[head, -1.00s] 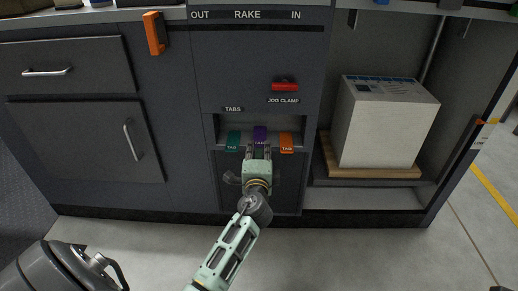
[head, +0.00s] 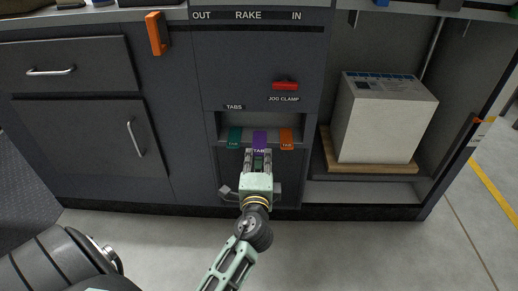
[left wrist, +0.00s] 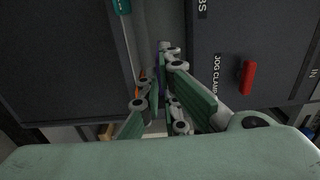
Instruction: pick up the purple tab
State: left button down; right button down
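The purple tab (head: 259,138) stands between a teal tab (head: 234,136) and an orange tab (head: 286,137) at the slot under the TABS label. It reaches lower and farther out than its neighbours. My left gripper (head: 258,156) has its fingers on both sides of the tab's lower end and is shut on it. In the left wrist view the fingers hide most of the tab, and only a purple sliver (left wrist: 157,76) shows. My right gripper is not in view.
A red handle (head: 285,86) marked JOG CLAMP sits above the slot. An orange handle (head: 156,34) is at the upper left of the cabinet. A white box (head: 385,125) stands on a wooden board in the open bay at right. The floor in front is clear.

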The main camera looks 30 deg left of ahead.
pick_arm(q)
jog(key=shift+s+d+r+p, duration=0.1)
jog(key=shift+s+d+r, duration=0.25)
jog(key=shift+s, duration=0.3)
jog(key=shift+s+d+r+p, duration=0.1)
jog(key=shift+s+d+r, duration=0.1)
jog(key=shift+s+d, duration=0.4)
jog(key=shift+s+d+r+p, duration=0.1)
jog(key=shift+s+d+r, duration=0.2)
jog(key=shift+s, duration=0.45)
